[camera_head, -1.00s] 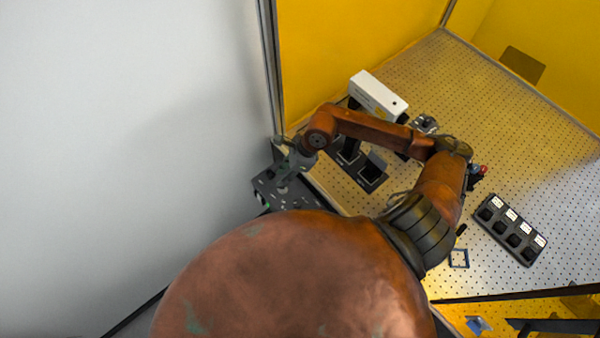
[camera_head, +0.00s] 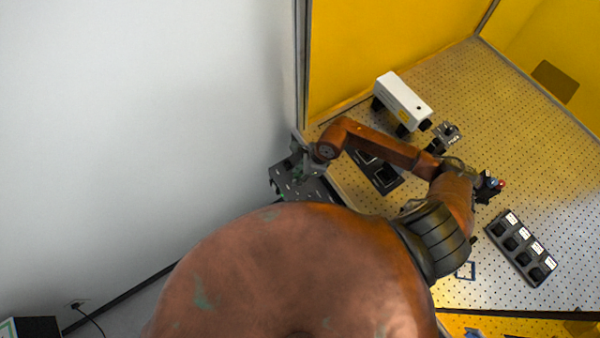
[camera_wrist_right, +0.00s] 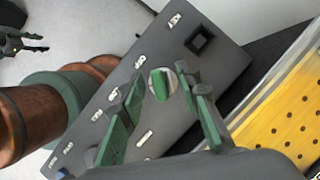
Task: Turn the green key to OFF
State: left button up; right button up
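The green key (camera_wrist_right: 160,85) sits in a round pale switch on a dark control panel (camera_wrist_right: 185,125) with several white labels. My right gripper (camera_wrist_right: 168,105) is open in the right wrist view, its green-padded fingers on either side of the key in the picture. I cannot tell whether they touch it. In the head view, my right gripper (camera_head: 300,170) is small over the dark panel (camera_head: 318,188), and the key is not clear there. What looks like my left gripper (camera_wrist_right: 20,42) shows small at the upper left of the wrist view, away from the panel.
A square black socket (camera_wrist_right: 200,40) stands on the panel near the key. A perforated table (camera_head: 500,120) beside it carries a white box (camera_head: 404,100) and a black tray with several slots (camera_head: 520,248). A white wall (camera_head: 150,120) is at the left.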

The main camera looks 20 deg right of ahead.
grip_shut()
grip_release()
